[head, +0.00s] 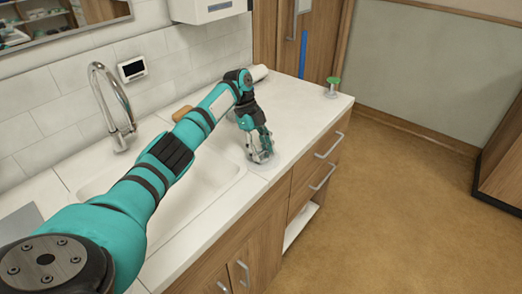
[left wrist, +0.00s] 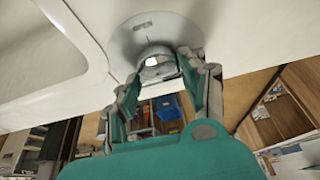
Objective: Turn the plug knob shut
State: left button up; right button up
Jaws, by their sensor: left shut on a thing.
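The plug knob (left wrist: 155,64) is a small shiny metal knob on a round silvery base plate (left wrist: 150,34), set in the white counter beside the sink basin. In the head view only part of its base (head: 262,158) shows, beneath my gripper. My left gripper (head: 259,145) reaches down over it at the sink's right end. In the left wrist view the gripper's fingers (left wrist: 160,72) are closed on the knob from both sides. How far the knob is turned cannot be told. My right gripper is in neither view.
The white sink basin (head: 215,178) lies left of the knob, with a curved metal tap (head: 111,100) behind it. A green-topped item (head: 333,85) stands at the counter's far right end. A white roll (head: 259,72) lies near the wall. Wooden drawers are below.

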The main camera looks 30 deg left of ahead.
pick_arm(q)
jog(key=o, duration=1.2)
jog(key=shift+c, duration=0.2)
jog(key=v, duration=1.2)
